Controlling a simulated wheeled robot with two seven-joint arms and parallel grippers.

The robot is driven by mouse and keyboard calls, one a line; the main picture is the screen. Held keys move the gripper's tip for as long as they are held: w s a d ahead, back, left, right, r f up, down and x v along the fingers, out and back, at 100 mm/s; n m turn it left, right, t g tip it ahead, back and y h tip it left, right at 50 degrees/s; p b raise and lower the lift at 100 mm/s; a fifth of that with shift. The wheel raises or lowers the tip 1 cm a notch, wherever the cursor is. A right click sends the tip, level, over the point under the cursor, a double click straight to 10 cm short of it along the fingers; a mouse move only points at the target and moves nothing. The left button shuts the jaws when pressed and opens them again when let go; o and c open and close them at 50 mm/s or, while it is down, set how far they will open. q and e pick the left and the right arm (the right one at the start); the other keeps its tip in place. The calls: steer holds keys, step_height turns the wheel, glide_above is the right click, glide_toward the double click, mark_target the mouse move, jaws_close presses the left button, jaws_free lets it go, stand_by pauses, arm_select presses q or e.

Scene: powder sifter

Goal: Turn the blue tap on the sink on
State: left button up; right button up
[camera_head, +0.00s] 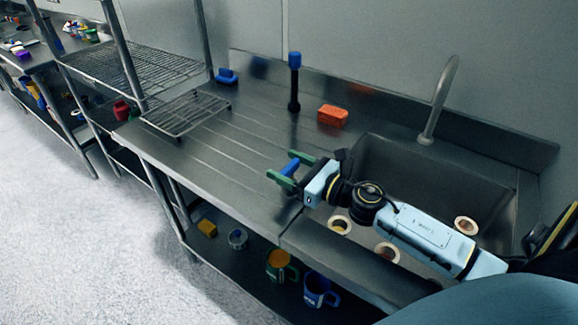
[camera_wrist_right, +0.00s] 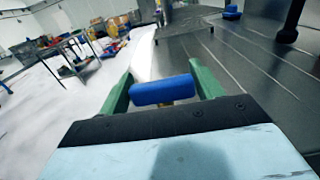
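The blue tap handle (camera_head: 290,167) is at the front edge of the sink counter, left of the basin. In the right wrist view it is a blue bar (camera_wrist_right: 163,93) with a bit of brass-coloured stem below it. My right gripper (camera_head: 285,168) has its green fingers spread wide, one on each side of the handle. I cannot tell whether either finger touches it. The sink basin (camera_head: 440,175) lies under my right arm, which hides part of it. The curved grey spout (camera_head: 440,95) stands behind the basin. My left gripper is not in view.
An orange sponge-like block (camera_head: 332,116), a blue-topped black post (camera_head: 294,80) and a small blue item (camera_head: 227,76) stand on the counter. Several pale rings lie in the basin. Mugs sit on the shelf below. Wire racks (camera_head: 188,112) stand left. The drainboard's middle is clear.

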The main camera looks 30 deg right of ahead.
steer(key=c, duration=0.3)
steer(key=shift+c, duration=0.2)
steer(key=m+h+p, duration=0.1)
steer(key=h, duration=0.1)
steer(key=m+t+h+p, duration=0.1)
steer(key=h+p, duration=0.1)
steer(key=shift+a+r+m, duration=0.1)
steer(key=shift+r+m, duration=0.05)
steer(key=shift+m, duration=0.25)
steer(key=m+h+p, duration=0.1)
steer(key=h, duration=0.1)
steer(key=shift+m+h, duration=0.4)
steer(key=m+h+p, duration=0.1)
steer(key=m+h, duration=0.1)
steer(key=h, duration=0.2)
steer(key=shift+m, duration=0.3)
steer(key=m+g+h, duration=0.1)
steer(key=m+h, duration=0.1)
steer(key=h, duration=0.2)
steer(key=shift+m+g+p, duration=0.4)
steer(key=shift+h, duration=0.5)
steer(key=shift+m+g+h, duration=0.3)
steer(key=shift+m, duration=0.1)
